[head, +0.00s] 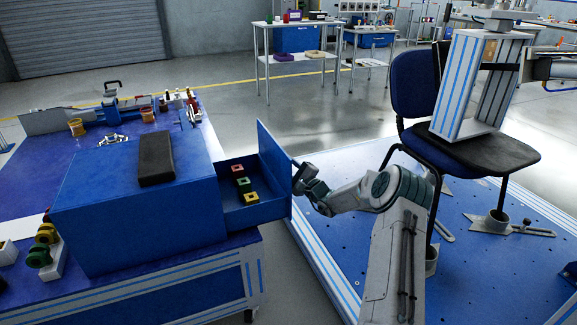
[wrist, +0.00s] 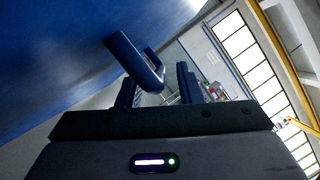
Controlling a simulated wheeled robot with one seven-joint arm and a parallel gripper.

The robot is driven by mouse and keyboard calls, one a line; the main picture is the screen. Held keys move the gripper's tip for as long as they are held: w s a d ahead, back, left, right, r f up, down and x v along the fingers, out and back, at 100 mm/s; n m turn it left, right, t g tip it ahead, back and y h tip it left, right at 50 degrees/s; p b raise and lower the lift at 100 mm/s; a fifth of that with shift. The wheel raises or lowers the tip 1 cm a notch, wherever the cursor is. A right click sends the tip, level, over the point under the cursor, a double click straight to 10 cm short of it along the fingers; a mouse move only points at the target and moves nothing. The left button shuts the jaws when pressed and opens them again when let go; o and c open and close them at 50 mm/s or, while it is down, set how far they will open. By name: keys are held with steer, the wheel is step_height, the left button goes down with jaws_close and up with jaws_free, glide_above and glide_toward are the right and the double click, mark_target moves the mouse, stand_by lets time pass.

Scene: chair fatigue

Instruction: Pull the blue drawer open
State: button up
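The blue drawer (head: 264,210) is pulled out from the right side of a blue cabinet (head: 140,225). Its tall front panel (head: 275,170) stands clear of the cabinet, and red, green and yellow small parts lie inside. My gripper (head: 302,177) is just outside this panel, to its right. In the wrist view, the blue handle (wrist: 136,58) sticks out from the blue panel (wrist: 60,50). My gripper's two fingers (wrist: 158,88) are apart, with the handle's end near the gap between them. I cannot tell whether they touch it.
A dark block (head: 156,158) lies on the cabinet top. The blue workbench (head: 60,170) carries a vice, cups and small tools. To the right, a chair (head: 455,150) bearing a grey-and-blue column stands on a blue platform (head: 480,270). Grey floor (head: 310,125) is clear behind the drawer.

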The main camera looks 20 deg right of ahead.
steer(key=p+v, duration=0.3)
steer(key=v, duration=1)
steer(key=shift+s+d+p, duration=0.2)
steer(key=shift+s+p, duration=0.1)
